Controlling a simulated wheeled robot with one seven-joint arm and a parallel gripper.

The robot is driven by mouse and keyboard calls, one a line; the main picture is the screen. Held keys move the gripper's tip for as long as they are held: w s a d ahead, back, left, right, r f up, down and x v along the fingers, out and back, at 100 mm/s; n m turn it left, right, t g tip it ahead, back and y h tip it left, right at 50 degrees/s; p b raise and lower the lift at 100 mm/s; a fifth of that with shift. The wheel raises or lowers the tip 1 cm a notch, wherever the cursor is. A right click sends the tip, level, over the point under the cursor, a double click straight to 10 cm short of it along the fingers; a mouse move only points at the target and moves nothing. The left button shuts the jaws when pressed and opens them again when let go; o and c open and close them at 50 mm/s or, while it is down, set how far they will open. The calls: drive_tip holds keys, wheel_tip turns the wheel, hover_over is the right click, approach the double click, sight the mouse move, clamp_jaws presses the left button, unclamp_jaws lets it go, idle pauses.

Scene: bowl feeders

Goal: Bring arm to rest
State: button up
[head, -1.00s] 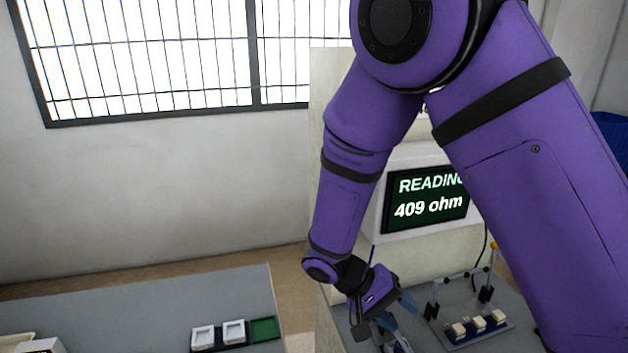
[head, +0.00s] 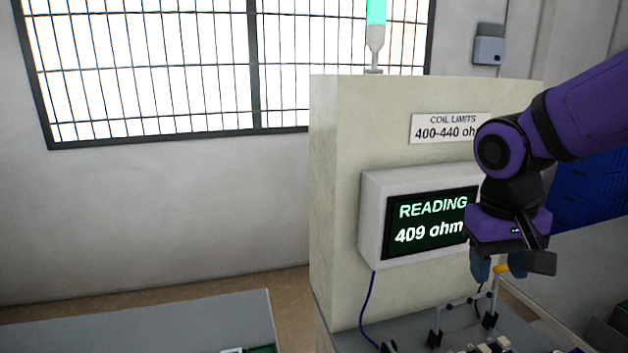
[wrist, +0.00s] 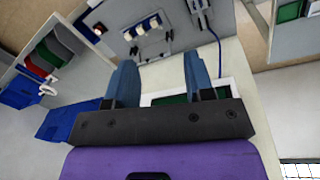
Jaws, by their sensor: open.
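My purple arm reaches in from the right in the head view. My gripper (head: 497,268) points down in front of the right part of the reading screen (head: 430,218), which shows 409 ohm. In the wrist view my gripper (wrist: 160,80) has its two blue fingers apart, with nothing between them. Below it in the head view is the test fixture (head: 462,308) with small posts and a yellow-tipped lever (head: 502,268). The fixture's pale blocks also show in the wrist view (wrist: 150,33), beyond the fingers.
A cream cabinet (head: 338,200) carries the screen and a limits sign (head: 447,127) reading 400-440. A grey table (head: 150,325) is at lower left. Blue bins (head: 590,190) stand at the right. Space left of the cabinet is clear.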

drive_tip(key=s+d+r+t+y, duration=0.1)
drive_tip(key=s+d+r+t, duration=0.2)
drive_tip(key=s+r+t, duration=0.2)
drive_tip(key=shift+s+d+r+n+y, duration=0.35)
drive_tip(key=shift+s+r, duration=1)
drive_tip(key=shift+s, duration=0.5)
